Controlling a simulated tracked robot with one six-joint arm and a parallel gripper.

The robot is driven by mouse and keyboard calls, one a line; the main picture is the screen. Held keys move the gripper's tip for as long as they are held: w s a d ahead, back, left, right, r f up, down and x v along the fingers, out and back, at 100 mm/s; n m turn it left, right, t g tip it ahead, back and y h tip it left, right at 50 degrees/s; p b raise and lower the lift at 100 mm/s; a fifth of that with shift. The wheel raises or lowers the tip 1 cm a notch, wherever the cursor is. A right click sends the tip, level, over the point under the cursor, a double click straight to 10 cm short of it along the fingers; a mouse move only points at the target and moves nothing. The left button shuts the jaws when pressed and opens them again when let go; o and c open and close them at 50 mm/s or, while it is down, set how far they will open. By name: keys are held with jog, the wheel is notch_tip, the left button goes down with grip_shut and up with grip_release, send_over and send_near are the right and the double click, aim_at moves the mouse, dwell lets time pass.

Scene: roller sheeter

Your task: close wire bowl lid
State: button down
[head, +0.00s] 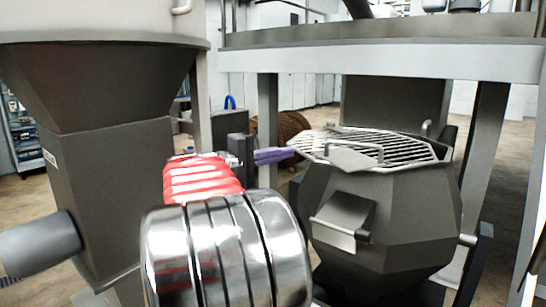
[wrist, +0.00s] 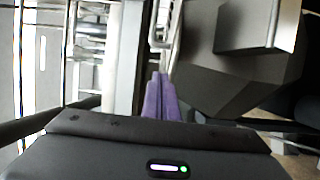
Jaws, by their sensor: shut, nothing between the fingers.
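The wire bowl lid (head: 395,148) is a pale metal grille. It lies roughly level across the top of the dark faceted bowl (head: 405,215), with a plate and a bar handle near its front. My gripper (head: 292,152) has purple fingers, shut and empty. Their tips are beside the lid's left edge in the head view; I cannot tell whether they touch it.
A grey frame beam (head: 400,62) spans above the bowl, with legs on both sides. A dark hopper (head: 110,130) stands at the left. A small chute (head: 343,218) juts from the bowl's front. A brown reel (head: 292,128) stands behind.

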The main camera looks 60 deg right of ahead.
aim_at(312, 152)
jog(key=s+d, duration=0.1)
jog(key=s, duration=0.1)
jog(key=s+d, duration=0.4)
jog(key=shift+s, duration=0.2)
jog(key=shift+s, duration=0.1)
